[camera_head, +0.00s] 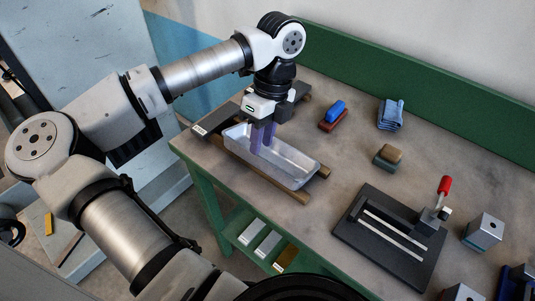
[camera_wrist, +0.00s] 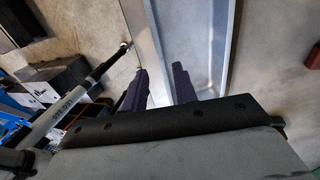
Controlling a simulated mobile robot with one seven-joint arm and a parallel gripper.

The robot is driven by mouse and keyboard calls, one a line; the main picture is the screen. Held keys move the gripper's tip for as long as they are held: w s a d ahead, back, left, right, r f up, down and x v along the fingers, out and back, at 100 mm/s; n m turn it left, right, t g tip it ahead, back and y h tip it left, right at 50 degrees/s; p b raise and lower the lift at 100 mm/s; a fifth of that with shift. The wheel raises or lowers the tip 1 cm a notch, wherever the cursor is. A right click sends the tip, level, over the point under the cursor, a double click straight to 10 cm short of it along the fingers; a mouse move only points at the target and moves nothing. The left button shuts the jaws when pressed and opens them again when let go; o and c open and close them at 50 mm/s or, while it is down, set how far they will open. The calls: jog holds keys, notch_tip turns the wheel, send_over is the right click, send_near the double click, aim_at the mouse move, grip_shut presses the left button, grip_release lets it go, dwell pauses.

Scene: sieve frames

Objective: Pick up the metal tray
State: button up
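The metal tray (camera_head: 296,174) is a silver, rectangular, open-topped tray. It rests on two wooden rails on the workbench, and its inside looks empty. My gripper (camera_head: 263,144) points down at the tray, with its two purple fingers overlapping it in the head view. In the wrist view, my gripper (camera_wrist: 158,80) has its fingers apart, with a side wall of the metal tray (camera_wrist: 196,42) running between them. The gripper is open. Whether either finger touches the wall cannot be told.
Behind the tray lie a blue-and-red brush (camera_head: 333,113), a folded blue cloth (camera_head: 391,115) and a tan-topped block (camera_head: 388,156). A black fixture (camera_head: 388,238) with a red handle stands at right. A green back panel (camera_head: 420,88) edges the bench.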

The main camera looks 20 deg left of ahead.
aim_at(268, 155)
jog(key=x, duration=0.1)
jog(key=p+x, duration=0.1)
jog(key=x, duration=0.1)
jog(key=p+x, duration=0.1)
jog(key=shift+w+a+f, duration=0.25)
jog(key=shift+w+a, duration=0.05)
jog(key=shift+a, duration=0.1)
jog(key=shift+f, duration=0.45)
grip_shut()
dwell(0.8)
